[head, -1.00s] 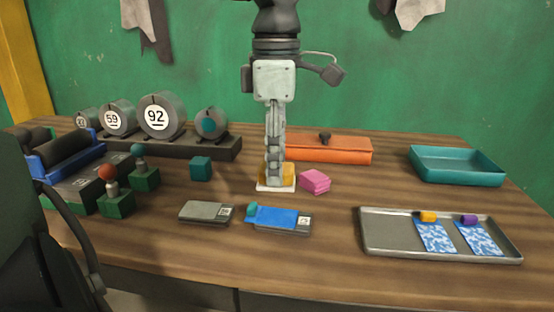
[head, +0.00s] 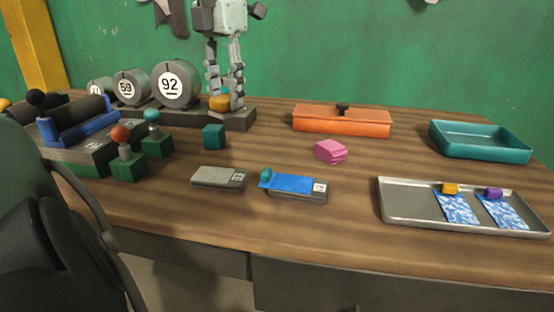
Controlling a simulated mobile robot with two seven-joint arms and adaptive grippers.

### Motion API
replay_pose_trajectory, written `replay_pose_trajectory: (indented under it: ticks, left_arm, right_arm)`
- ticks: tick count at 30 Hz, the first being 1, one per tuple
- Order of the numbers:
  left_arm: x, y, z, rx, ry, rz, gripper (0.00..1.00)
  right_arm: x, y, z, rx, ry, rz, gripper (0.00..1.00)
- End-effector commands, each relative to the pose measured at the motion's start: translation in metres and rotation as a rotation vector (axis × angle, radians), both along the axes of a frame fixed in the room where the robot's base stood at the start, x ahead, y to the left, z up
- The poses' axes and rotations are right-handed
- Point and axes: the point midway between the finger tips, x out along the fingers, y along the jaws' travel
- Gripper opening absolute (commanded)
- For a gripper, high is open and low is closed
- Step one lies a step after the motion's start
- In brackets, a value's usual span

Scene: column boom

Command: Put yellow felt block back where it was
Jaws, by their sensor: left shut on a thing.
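My left gripper (head: 225,102) hangs down from the top of the head view, in front of the right end of the dark rack of rolls. It is shut on a yellow block (head: 219,104), which shows low between its fingers. The fingers partly hide the block and the small roll behind it. I cannot tell whether the block touches the rack or is held above the table. My right gripper is not in view.
A pink block (head: 331,151), a teal cube (head: 214,136), a grey pad (head: 219,177) and a blue-covered pad (head: 294,186) lie mid-table. An orange box (head: 342,121), a teal tray (head: 482,146) and a metal tray (head: 405,212) stand right. Numbered rolls (head: 176,83) stand left.

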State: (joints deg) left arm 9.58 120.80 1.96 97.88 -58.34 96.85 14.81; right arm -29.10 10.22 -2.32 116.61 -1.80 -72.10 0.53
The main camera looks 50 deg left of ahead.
Motion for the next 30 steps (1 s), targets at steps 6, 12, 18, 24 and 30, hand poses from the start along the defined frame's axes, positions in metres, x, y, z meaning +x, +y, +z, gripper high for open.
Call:
replay_pose_trajectory:
  ticks: [6, 12, 18, 24, 30]
  left_arm:
    - [0.016, 0.006, -0.014, -0.003, 0.013, 0.087, 0.15]
    - [0.056, -0.006, -0.039, -0.001, 0.015, 0.084, 0.15]
    - [0.091, -0.017, -0.061, -0.001, 0.012, 0.083, 0.15]
    - [0.108, -0.022, -0.071, -0.003, 0.007, 0.082, 0.15]
    - [0.108, -0.023, -0.089, -0.006, 0.009, 0.081, 0.15]
  right_arm:
    - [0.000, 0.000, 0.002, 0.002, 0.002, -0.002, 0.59]
    - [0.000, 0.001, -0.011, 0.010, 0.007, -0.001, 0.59]
    - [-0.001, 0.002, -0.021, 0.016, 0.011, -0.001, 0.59]
    - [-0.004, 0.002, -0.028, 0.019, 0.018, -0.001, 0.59]
    - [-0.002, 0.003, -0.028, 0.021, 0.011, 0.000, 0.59]
